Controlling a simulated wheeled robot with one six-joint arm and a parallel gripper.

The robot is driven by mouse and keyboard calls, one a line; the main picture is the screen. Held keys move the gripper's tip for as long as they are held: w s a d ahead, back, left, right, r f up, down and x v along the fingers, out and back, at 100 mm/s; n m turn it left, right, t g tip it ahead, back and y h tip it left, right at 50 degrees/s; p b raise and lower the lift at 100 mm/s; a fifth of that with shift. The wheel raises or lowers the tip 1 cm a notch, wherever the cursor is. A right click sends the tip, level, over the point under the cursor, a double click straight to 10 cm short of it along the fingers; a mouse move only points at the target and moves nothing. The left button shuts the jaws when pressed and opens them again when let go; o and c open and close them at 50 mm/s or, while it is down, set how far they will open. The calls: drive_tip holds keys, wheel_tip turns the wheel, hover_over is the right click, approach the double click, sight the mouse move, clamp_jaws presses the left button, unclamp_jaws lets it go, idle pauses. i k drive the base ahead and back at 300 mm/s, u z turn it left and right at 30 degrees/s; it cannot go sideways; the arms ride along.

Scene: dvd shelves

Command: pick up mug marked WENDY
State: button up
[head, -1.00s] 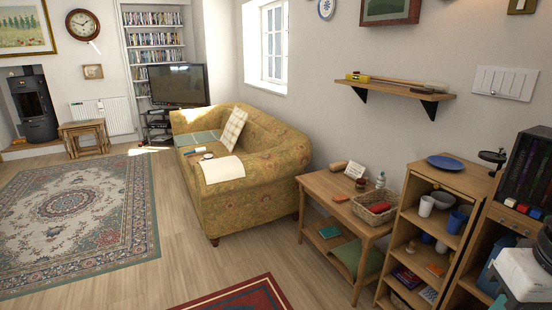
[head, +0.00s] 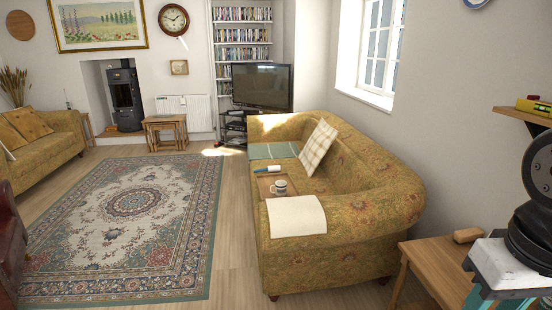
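A small whitish mug (head: 279,187) with a dark band or print stands on a wooden tray (head: 264,184) on the seat of the patterned yellow sofa (head: 335,208). Any name on the mug is too small to read from here. A blue and white item (head: 267,169) lies at the tray's back edge. Parts of my own arm show at the lower right, but my gripper is not in view.
A cream cloth (head: 297,216) hangs over the sofa's front edge. A wooden table (head: 440,270) stands right of the sofa. Open wooden floor lies in front, with a large patterned rug (head: 135,204) left. A second sofa (head: 45,140) stands far left.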

sight(278, 189)
drive_tip(key=u, duration=0.2)
drive_tip(key=i, duration=1.3)
drive_tip(key=u, duration=0.1)
drive_tip(key=k, duration=0.5)
drive_tip(key=u, duration=0.95)
drive_tip(key=i, duration=1.05)
drive_tip(key=u, duration=0.7)
drive_tip(key=i, duration=2.15)
drive_tip(key=z, duration=1.55)
drive_tip(key=i, duration=0.9)
drive_tip(key=z, duration=0.8)
